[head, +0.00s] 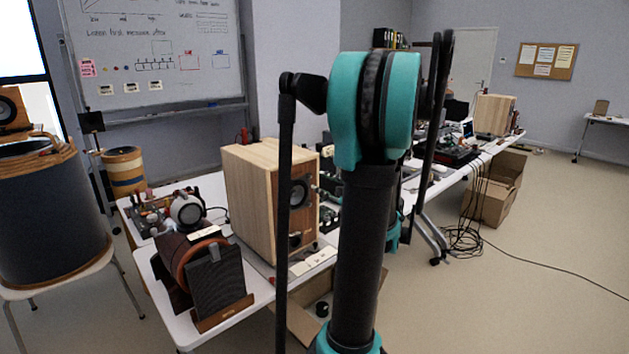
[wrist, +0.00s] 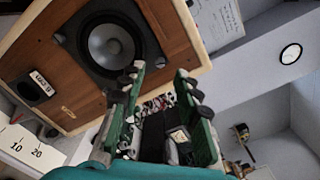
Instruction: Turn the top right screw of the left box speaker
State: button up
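The left box speaker (head: 250,195) stands upright on the near white table in the head view. It has a pale wood cabinet and a dark round driver (head: 299,193). In the wrist view its wooden front (wrist: 62,65) looks tilted and fills the upper left, with a large driver (wrist: 108,45) in a black frame. My arm hides part of the head view.
A second box speaker (head: 494,115) stands on the far table. Cardboard boxes (head: 490,200) and loose cables (head: 463,240) lie on the floor. The floor at right is mostly clear.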

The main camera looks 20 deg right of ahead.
aim_at(311, 177)
jog(key=shift+x, duration=2.1)
grip_shut()
